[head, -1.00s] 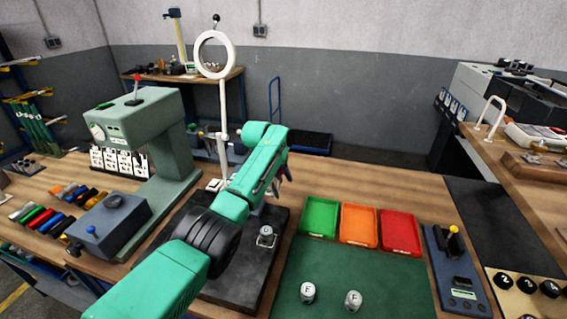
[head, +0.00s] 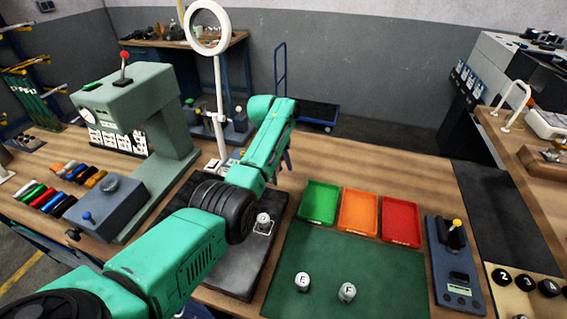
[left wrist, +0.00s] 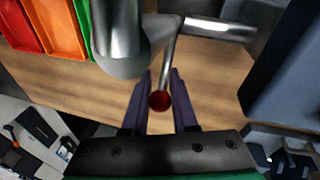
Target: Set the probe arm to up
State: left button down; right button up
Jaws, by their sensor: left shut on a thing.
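In the left wrist view the probe arm (left wrist: 168,65) is a thin metal rod with a dark red ball (left wrist: 160,101) at its end. It joins a thicker metal bar (left wrist: 218,29) at its far end. My left gripper (left wrist: 162,84) has its two dark fingers on either side of the rod, shut on it by the ball. In the head view my left gripper (head: 286,160) is over the bench behind the black plate, and my green arm hides the probe arm there. My right gripper is not in view.
A large steel cylinder (left wrist: 120,40) stands close beside the fingers. Green (head: 319,202), orange (head: 359,213) and red (head: 401,221) trays lie right of my arm. A green press (head: 140,100) and a ring lamp (head: 218,90) stand to the left. Two metal cylinders rest on the green mat (head: 350,262).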

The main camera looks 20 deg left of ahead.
pick_arm(q)
jog(key=c, duration=0.7)
grip_release()
jog(key=shift+s+f, duration=0.1)
jog(key=shift+f, duration=0.05)
jog(key=b+v, duration=0.1)
jog(key=v, duration=1.3)
jog(key=shift+r, duration=0.35)
jog(key=shift+f, duration=0.1)
